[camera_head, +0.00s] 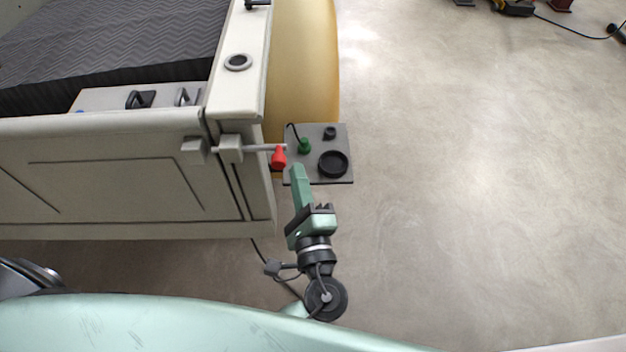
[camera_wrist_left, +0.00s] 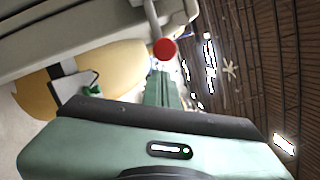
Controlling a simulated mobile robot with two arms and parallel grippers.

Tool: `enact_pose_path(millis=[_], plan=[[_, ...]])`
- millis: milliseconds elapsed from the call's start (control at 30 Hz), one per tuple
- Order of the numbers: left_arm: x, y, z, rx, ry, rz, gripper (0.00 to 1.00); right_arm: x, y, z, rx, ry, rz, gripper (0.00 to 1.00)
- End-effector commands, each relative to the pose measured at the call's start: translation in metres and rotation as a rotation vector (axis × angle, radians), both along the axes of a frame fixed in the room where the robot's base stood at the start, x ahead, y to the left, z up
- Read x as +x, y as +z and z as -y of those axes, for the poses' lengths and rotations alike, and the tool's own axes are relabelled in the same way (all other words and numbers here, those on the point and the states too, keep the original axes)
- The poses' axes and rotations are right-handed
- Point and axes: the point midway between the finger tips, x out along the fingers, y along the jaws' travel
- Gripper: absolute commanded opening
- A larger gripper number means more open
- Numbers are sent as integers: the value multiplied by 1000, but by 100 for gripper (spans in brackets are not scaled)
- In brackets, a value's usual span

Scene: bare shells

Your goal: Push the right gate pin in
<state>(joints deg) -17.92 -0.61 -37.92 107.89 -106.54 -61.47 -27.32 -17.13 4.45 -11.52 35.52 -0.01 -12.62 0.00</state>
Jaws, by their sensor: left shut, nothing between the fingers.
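The right gate pin (camera_head: 260,148) is a grey rod through a block at the right corner of the tailgate (camera_head: 110,175). Its red knob (camera_head: 279,157) sticks out to the right of the block, over the edge of a grey plate. The red knob also shows in the left wrist view (camera_wrist_left: 164,49), just beyond my fingertips. My left gripper (camera_head: 298,170) is shut and empty, with its green fingers pointing up the picture, just right of and slightly below the knob. I cannot tell whether they touch. My right gripper is not in view.
The grey plate (camera_head: 343,176) beside the truck carries a green part (camera_head: 304,145), a black ring (camera_head: 333,163) and a small black knob (camera_head: 330,132). A yellow fender (camera_head: 305,60) stands behind it.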

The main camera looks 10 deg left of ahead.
Motion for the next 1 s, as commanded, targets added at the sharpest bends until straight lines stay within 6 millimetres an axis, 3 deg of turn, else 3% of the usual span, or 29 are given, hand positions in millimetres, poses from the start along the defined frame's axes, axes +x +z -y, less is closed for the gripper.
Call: enact_pose_path(millis=[467, 800, 1000], plan=[[-2, 3, -7, 0, -1, 0, 0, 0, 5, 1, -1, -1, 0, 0], [-17, 3, -57, 2, 3, 0, 0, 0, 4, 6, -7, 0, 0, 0], [-18, 4, -63, 0, 5, 1, 0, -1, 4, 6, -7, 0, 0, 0]])
